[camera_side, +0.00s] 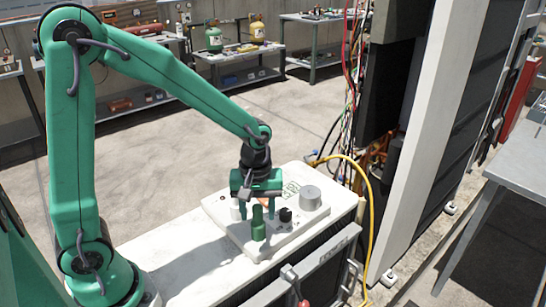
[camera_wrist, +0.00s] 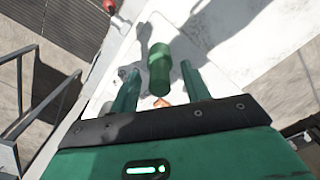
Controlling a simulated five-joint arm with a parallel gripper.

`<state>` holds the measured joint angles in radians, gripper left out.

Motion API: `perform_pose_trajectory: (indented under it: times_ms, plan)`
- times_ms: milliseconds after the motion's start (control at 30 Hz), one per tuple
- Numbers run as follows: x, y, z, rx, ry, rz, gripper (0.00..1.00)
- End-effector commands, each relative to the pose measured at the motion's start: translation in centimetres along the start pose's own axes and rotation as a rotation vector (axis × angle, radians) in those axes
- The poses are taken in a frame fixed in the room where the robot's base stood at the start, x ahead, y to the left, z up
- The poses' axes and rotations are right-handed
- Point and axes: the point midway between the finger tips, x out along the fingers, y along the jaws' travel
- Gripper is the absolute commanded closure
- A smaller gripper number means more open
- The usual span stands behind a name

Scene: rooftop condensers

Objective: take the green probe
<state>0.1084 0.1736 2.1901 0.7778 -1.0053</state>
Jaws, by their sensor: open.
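The green probe (camera_side: 258,224) stands upright on a white panel (camera_side: 222,206) in the side view. It is a dark green cylinder with a narrower top. In the wrist view the probe (camera_wrist: 159,74) shows between my two green fingers, with a gap on each side. My gripper (camera_side: 257,203) is open and empty, pointing down just above and behind the probe in the side view. In the wrist view my gripper (camera_wrist: 160,68) has its fingertips on either side of the probe. How far down the fingers reach beside it is hard to tell.
A grey cylinder (camera_side: 310,198) and a black knob (camera_side: 285,215) are on the panel to the right of the probe. A yellow cable (camera_side: 368,200) loops at the right. A red-handled tool (camera_wrist: 110,6) shows at the top of the wrist view. White surface lies left of the panel.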

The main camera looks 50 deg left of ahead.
Motion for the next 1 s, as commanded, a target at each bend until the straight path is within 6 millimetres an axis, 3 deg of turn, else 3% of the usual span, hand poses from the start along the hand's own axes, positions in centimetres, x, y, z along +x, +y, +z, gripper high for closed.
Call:
perform_pose_trajectory:
  times_ms: [233,467,1000]
  plan:
    - [0.0,0.0,0.0,0.0,0.0,0.0,0.55]
    - [0.0,0.0,0.0,0.0,0.0,0.0,1.0]
    - [-1.2,0.1,-0.1,0.0,0.001,0.002,1.0]
